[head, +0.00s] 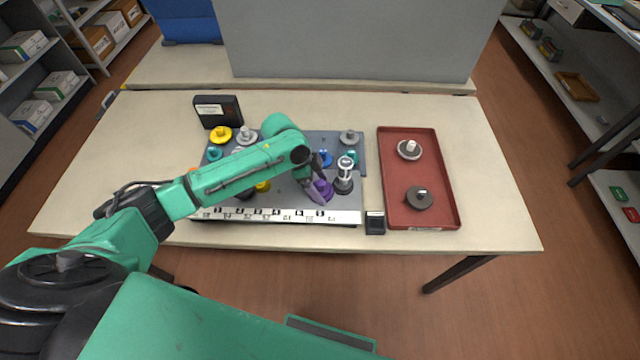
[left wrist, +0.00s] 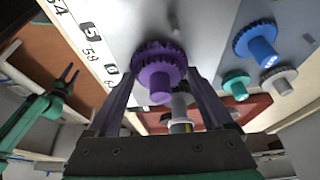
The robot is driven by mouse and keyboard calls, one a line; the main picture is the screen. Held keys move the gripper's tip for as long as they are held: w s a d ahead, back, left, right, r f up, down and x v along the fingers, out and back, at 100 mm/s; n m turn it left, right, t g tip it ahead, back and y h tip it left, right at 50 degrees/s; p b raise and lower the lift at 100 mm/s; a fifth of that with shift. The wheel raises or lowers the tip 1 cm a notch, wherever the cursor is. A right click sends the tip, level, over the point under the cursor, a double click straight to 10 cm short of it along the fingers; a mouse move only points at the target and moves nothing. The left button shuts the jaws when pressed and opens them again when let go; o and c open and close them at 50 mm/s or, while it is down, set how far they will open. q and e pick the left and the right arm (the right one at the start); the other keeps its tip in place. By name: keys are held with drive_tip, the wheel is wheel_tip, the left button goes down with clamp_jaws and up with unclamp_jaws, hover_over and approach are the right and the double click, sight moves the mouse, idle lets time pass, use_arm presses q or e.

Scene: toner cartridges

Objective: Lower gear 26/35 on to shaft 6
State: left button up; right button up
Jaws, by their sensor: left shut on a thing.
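A purple gear (head: 323,189) with a raised hub is between the fingers of my left gripper (head: 315,183). In the left wrist view the purple gear (left wrist: 160,72) sits between the two finger pads, hub towards the camera, above the grey plate. My left gripper (left wrist: 160,95) is shut on it. The gear is close to the numbered white strip (head: 275,215), near the label 6 (left wrist: 111,67). Shaft 6 is hidden behind the gear, so I cannot tell whether the gear is around it. My right gripper (left wrist: 67,76) shows at the left of the left wrist view, open and empty.
A tall silver and black stack (head: 344,177) stands close to the right of the purple gear. A blue gear (left wrist: 256,45) and teal gear (left wrist: 236,84) stand behind. A red tray (head: 447,180) holds two gears. A black box (head: 218,111) stands at back left.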

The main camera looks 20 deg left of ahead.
use_arm(q)
drive_tip(key=shift+f, duration=0.1)
idle(0.3)
drive_tip(key=o, duration=1.2)
drive_tip(key=shift+c, duration=0.2)
drive_tip(key=b+v, duration=0.2)
drive_tip(key=v, duration=1.2)
drive_tip(key=shift+a+r, duration=0.2)
drive_tip(key=shift+r, duration=0.05)
